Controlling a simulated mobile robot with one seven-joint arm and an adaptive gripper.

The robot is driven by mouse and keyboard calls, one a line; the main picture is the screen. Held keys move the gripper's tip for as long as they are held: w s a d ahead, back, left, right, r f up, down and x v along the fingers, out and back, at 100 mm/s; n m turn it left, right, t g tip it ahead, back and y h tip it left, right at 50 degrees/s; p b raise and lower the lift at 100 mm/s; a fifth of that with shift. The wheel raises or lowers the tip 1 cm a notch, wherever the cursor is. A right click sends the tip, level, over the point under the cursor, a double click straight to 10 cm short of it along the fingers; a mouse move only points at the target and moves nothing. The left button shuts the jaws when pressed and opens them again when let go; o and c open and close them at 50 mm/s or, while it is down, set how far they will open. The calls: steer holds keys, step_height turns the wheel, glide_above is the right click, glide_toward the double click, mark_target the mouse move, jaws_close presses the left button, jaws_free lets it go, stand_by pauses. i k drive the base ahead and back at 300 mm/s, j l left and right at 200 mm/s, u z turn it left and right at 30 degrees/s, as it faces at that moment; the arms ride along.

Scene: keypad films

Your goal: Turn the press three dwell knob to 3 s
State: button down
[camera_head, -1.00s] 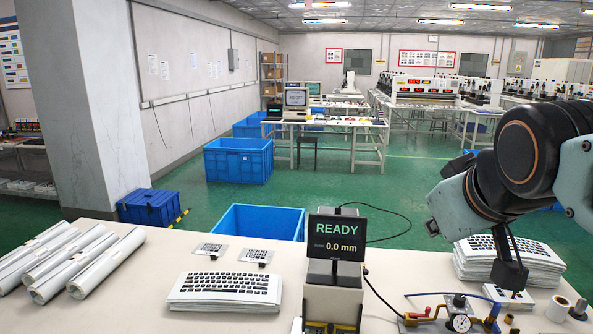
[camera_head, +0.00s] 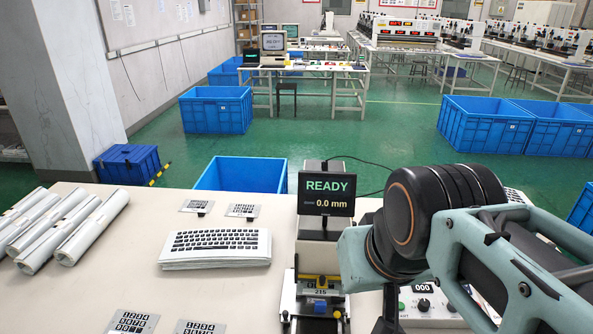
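A white control box (camera_head: 440,318) stands at the lower right, partly behind my arm. A small display reading 000 (camera_head: 424,288) and a black knob (camera_head: 423,304) are on its face. I cannot read its knob marks or tell whether it is press three's dwell knob.
A stack of white keypad films (camera_head: 216,247), loose keypad sheets (camera_head: 131,321) and white rolls (camera_head: 90,230) lie on the pale table. A blue bin (camera_head: 240,173) stands behind the table. My arm fills the lower right and hides what lies there.

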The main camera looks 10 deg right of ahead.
mark_target(450, 306)
steer(key=z, duration=1.35)
steer(key=l+u, duration=0.2)
steer(key=k+l+u, duration=0.2)
steer(key=l, duration=0.2)
steer(key=j+z, duration=0.45)
steer(key=j, duration=0.25)
